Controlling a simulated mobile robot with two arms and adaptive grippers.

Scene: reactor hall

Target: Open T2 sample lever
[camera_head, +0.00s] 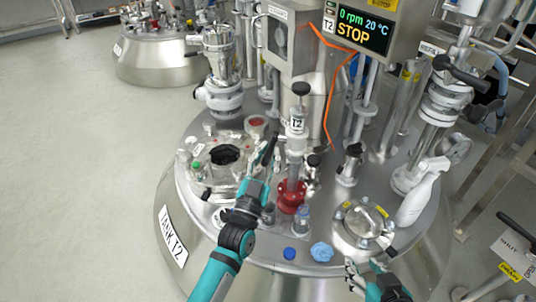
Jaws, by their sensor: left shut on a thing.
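The T2 sampling fitting (296,145) stands upright on the tank lid, with a T2 tag, a black knob on top and a red base (292,196). A dark lever handle (271,146) shows just left of its column. My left gripper (267,160) is shut on this handle, and its fingers hide part of it. Where the handle joins the fitting is hard to see. My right gripper (366,270) is low in the picture, at the lid's front edge below a round glass port (362,224). It is partly cut off, and its jaw opening is unclear.
A blue cap (289,254) and a crumpled blue cloth (321,252) lie near the front rim. A white spray bottle (420,190) stands right. An orange cable (333,90) hangs behind; the display (364,29) reads STOP.

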